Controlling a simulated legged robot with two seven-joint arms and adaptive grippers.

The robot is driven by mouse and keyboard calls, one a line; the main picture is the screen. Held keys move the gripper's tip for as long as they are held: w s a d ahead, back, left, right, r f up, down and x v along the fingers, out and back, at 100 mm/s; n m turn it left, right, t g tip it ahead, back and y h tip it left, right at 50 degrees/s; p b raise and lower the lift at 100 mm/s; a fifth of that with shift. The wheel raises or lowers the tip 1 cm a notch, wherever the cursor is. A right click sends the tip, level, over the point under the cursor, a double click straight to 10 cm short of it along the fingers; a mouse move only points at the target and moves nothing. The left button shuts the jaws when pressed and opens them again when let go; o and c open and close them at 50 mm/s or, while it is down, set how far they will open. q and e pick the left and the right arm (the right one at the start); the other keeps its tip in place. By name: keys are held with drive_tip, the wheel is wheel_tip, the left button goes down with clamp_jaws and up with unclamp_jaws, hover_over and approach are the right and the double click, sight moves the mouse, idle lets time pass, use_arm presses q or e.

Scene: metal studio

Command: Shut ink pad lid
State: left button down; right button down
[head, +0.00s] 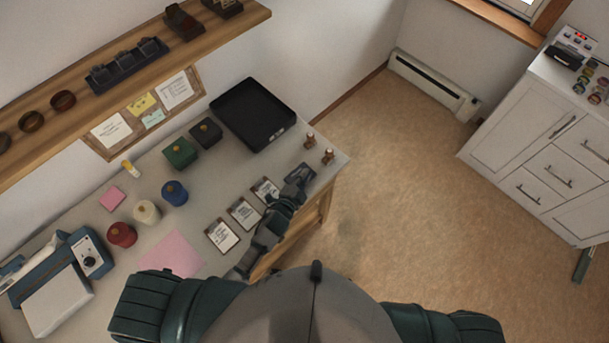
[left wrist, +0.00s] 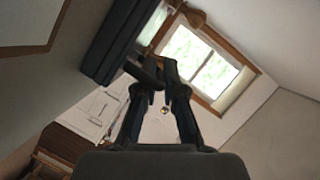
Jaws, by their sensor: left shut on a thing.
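The dark ink pad (head: 301,171) lies near the right front edge of the grey table, beyond the framed cards. In the left wrist view a dark, flat case that looks like the ink pad (left wrist: 112,42) fills the upper left. My left gripper (head: 291,187) reaches over the table edge to the pad. In the left wrist view its fingers (left wrist: 163,72) are close together at a thin dark edge beside the case, which appears to be the lid. The fingers partly hide the lid, and its exact angle is unclear. My right gripper is out of view.
A black tray (head: 253,115) stands behind the pad. Two wooden-handled stamps (head: 318,148) are by the right corner. Three framed cards (head: 243,213) lie beside my left arm. Green (head: 181,152) and black (head: 206,133) boxes stand further left. Open floor lies right.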

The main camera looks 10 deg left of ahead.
use_arm(q)
drive_tip(key=shift+s+f, duration=0.15)
drive_tip(key=shift+f, duration=0.1)
drive_tip(key=c, duration=1.6)
unclamp_jaws()
drive_tip(key=shift+o, duration=0.2)
drive_tip(key=shift+s+r, duration=0.1)
drive_tip(key=shift+s, duration=0.1)
drive_tip(key=v, duration=1.2)
